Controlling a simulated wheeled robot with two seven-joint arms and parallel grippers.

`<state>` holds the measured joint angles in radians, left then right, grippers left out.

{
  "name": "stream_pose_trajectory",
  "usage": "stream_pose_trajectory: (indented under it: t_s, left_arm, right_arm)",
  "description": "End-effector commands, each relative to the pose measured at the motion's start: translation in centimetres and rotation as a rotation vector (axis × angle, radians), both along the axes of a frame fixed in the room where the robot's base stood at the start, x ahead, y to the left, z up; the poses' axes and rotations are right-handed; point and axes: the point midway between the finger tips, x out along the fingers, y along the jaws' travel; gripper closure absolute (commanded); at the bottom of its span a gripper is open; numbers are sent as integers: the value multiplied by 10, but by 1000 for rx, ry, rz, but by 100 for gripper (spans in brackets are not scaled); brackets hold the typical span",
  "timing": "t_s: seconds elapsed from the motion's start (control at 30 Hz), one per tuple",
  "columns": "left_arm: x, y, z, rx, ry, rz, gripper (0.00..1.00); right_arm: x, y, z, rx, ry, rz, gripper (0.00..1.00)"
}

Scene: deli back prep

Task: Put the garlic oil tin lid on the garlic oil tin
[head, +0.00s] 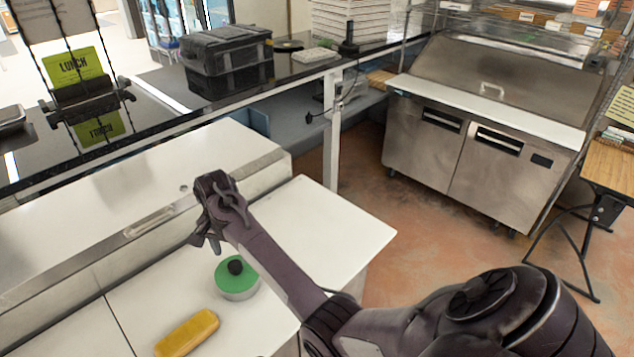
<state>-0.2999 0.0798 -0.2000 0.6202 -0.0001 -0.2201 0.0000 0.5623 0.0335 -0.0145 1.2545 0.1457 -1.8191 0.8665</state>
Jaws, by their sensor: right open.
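A round green lid (238,275) with a black knob sits over a short pale metallic side on the white counter. I cannot tell whether that side is the garlic oil tin or part of the lid; no separate tin is clear. My right gripper (206,243) is open and empty, above and slightly left of the green lid in the picture, apart from it. Its fingers point down toward the counter. My right forearm passes just right of the lid and hides some counter behind it. My left gripper is not in view.
A yellow oblong block (187,333) lies on the white counter (150,290), nearer than the lid. A raised white ledge runs behind, below a black shelf with a black case (228,60). A steel prep fridge (475,130) stands across the floor. The counter around the lid is mostly clear.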

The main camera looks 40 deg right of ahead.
Motion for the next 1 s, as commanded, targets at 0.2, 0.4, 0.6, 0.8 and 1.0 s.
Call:
stream_pose_trajectory:
  t_s: [0.2,0.4,0.6,0.8,1.0]
  left_arm:
    - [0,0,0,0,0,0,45]
    - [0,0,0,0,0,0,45]
    - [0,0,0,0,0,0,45]
    - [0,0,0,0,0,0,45]
    - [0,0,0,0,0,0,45]
  right_arm:
    - [0,0,9,0,-1,0,42]
    - [0,0,17,-1,-1,0,42]
    - [0,0,25,0,0,0,42]
    - [0,0,31,0,0,0,42]
    - [0,0,32,0,0,0,42]
